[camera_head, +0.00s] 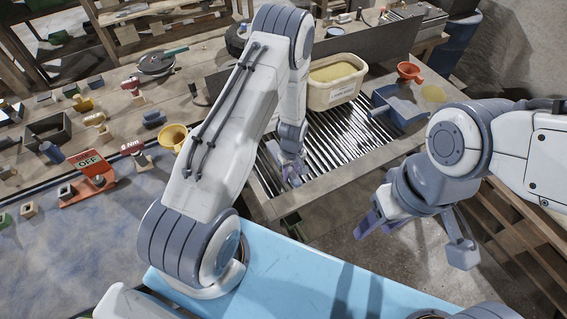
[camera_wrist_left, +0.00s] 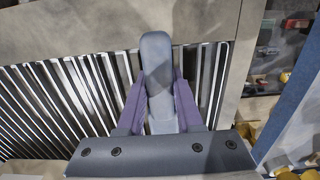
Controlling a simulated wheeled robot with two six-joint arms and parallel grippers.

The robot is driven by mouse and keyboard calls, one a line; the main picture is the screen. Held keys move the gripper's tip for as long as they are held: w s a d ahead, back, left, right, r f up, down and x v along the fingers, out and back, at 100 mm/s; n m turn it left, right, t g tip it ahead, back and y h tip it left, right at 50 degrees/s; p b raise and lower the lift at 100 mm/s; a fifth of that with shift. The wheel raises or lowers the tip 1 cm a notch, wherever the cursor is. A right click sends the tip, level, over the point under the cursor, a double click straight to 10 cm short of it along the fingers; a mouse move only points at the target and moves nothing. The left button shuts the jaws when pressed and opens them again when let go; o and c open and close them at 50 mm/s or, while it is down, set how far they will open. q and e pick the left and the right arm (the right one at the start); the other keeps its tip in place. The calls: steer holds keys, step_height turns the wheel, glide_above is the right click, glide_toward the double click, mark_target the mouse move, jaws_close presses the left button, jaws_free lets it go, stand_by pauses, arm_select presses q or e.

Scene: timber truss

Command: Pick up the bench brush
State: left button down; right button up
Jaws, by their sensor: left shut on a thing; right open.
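My left gripper (camera_head: 292,176) reaches down to the slatted metal grate at the head view's centre. In the left wrist view its two purple fingers (camera_wrist_left: 160,98) are shut on a smooth grey, rounded, elongated thing, apparently the bench brush (camera_wrist_left: 157,58), seen as a handle. It lies between the fingers over the slats. I see no bristles, and I cannot tell whether it touches the grate. In the head view the brush is mostly hidden by my left gripper and arm. My right gripper (camera_head: 416,236) is open and empty, right of the grate.
The grate (camera_head: 345,133) has a broad grey rim. A cream tub (camera_head: 331,94) of yellowish material and a blue dustpan-like tray (camera_head: 400,108) stand at its far and right sides, with an orange funnel (camera_head: 409,72) beyond.

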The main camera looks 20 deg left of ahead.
arm_select(q)
steer(key=shift+r, duration=0.15)
steer(key=shift+r+b, duration=0.4)
steer(key=shift+r, duration=0.2)
step_height(320, 180, up, 3)
steer(key=shift+w+f+b, duration=0.1)
steer(key=shift+f+b, duration=0.1)
steer(key=shift+b, duration=0.4)
steer(key=s+d+r+b, duration=0.2)
steer(key=s+d+r, duration=0.5)
steer(key=s+d, duration=0.1)
steer(key=shift+d+b, duration=0.4)
